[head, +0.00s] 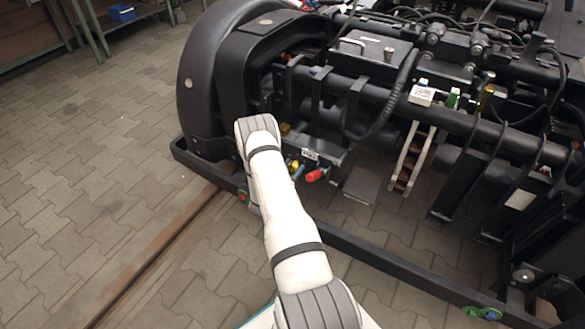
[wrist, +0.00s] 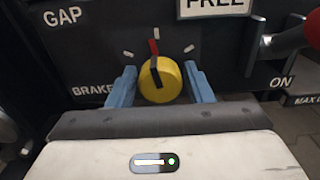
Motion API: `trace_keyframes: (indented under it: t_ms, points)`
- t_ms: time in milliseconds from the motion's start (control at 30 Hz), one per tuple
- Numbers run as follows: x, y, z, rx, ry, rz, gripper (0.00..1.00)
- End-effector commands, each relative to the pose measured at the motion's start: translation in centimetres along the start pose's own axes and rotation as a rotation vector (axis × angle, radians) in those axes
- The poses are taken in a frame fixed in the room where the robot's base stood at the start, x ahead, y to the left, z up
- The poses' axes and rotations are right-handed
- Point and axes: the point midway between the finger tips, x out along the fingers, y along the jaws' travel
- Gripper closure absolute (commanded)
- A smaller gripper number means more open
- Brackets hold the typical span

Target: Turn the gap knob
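The gap knob (wrist: 174,82) is a round yellow knob on a dark panel, below and right of the word GAP. A black bar runs across its face, its upper end close to a red mark at the top. White ticks stand to both sides. My gripper (wrist: 160,72) has one blue finger on each side of the knob, with narrow gaps between fingers and knob. It looks open and not closed on it. In the head view my arm hides most of the gripper; a blue finger and the yellow knob (head: 294,164) show just right of the wrist.
A red handle (head: 315,175) sticks out right of the knob and also shows at the wrist view's right edge (wrist: 313,30). A FREE label (wrist: 214,6) is above. The panel also reads BRAKE and ON. The black bogie frame (head: 400,262) surrounds the panel; paved floor lies left.

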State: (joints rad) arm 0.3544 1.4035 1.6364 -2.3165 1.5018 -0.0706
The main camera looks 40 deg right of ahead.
Motion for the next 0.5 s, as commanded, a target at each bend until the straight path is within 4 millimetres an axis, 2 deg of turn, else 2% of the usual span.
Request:
trace_keyframes:
  t_ms: [33, 367, 500]
  points:
    - [-0.02, -0.01, -0.01, 0.000, 0.000, 0.000, 0.58]
    - [-0.03, -0.01, -0.03, 0.000, 0.000, 0.000, 0.85]
    - [-0.03, 0.00, -0.10, 0.033, 0.000, 0.000, 0.85]
